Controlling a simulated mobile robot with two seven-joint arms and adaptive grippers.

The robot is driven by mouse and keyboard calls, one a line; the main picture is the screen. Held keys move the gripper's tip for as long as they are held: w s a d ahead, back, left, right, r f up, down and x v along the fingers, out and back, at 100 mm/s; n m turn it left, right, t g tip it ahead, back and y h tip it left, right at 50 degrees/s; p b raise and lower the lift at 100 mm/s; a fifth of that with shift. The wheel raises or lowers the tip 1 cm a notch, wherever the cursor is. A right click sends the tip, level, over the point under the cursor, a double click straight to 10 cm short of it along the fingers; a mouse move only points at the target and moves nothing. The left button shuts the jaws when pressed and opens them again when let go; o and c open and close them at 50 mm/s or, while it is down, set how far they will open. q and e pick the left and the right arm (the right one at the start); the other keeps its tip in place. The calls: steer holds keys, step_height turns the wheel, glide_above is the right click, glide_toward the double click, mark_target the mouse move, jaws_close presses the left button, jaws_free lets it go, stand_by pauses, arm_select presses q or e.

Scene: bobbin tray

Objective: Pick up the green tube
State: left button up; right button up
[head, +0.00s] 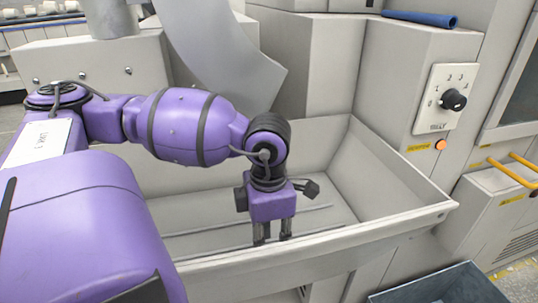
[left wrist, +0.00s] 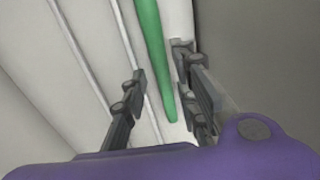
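The green tube (left wrist: 157,62) shows only in the left wrist view. It lies lengthwise in the light grey tray (head: 405,222), and its near end is in the space between my fingers. In the head view it is hidden behind the tray's front wall and my gripper. My left gripper (head: 272,236) points down into the tray. Its fingers also show in the left wrist view (left wrist: 162,78), spread apart on either side of the tube, with the right finger closer to it. I see no finger closed on the tube. My right gripper is in neither view.
The tray's raised walls surround my left gripper. A machine panel with a black knob (head: 453,100) stands at the right. A blue tube (head: 420,19) lies on a ledge above. A dark bin (head: 440,287) is at the lower right, and yellow bars (head: 510,172) stick out at the far right.

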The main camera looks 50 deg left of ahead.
arm_select(q)
step_height(320, 180, down, 4)
steer(key=shift+w+d+r, duration=0.1)
steer(key=shift+r, duration=0.1)
jaws_close()
